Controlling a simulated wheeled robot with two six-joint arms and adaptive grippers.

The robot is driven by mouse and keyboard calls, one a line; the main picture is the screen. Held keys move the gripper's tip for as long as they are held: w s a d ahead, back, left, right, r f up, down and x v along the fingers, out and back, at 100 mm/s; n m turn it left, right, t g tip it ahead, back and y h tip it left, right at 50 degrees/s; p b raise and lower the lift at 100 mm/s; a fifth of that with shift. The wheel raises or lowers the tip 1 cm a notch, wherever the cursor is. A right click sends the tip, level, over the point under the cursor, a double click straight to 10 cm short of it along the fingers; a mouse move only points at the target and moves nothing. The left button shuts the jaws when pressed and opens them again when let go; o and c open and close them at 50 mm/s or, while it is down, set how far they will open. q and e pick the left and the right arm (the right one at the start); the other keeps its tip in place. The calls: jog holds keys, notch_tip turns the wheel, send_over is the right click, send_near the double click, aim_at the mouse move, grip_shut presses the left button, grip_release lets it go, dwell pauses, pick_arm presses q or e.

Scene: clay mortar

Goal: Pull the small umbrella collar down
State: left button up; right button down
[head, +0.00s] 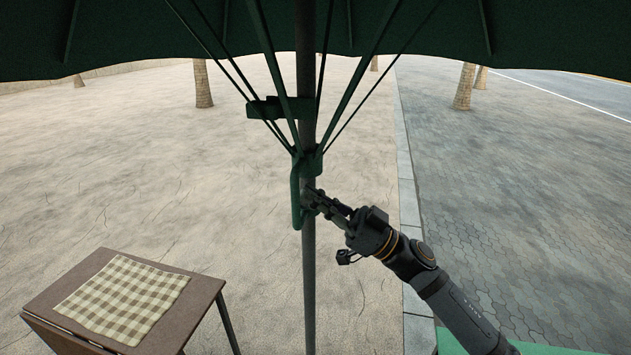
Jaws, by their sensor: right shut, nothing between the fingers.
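The umbrella (400,35) is open, its dark green canopy spread across the top of the head view. Its dark pole (309,280) stands upright in the middle. The small collar (311,163) sits around the pole where the thin ribs meet, with a green loop handle (295,195) hanging down on its left side. My right gripper (308,198) reaches in from the lower right. Its fingertips are shut and empty at the pole, just below the collar and beside the handle. I cannot tell whether they touch it. My left gripper is out of view.
A small brown table (205,290) with a checked cloth (122,298) stands at the lower left. A green bar (277,108) sticks out left of the pole above the collar. A green surface (560,350) shows at the bottom right. The sand left of the pole is open.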

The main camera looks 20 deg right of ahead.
notch_tip(320, 180, down, 24)
jog(key=b, duration=1.3)
jog(key=shift+f, duration=0.25)
jog(key=shift+s+f, duration=0.1)
jog(key=shift+s, duration=0.05)
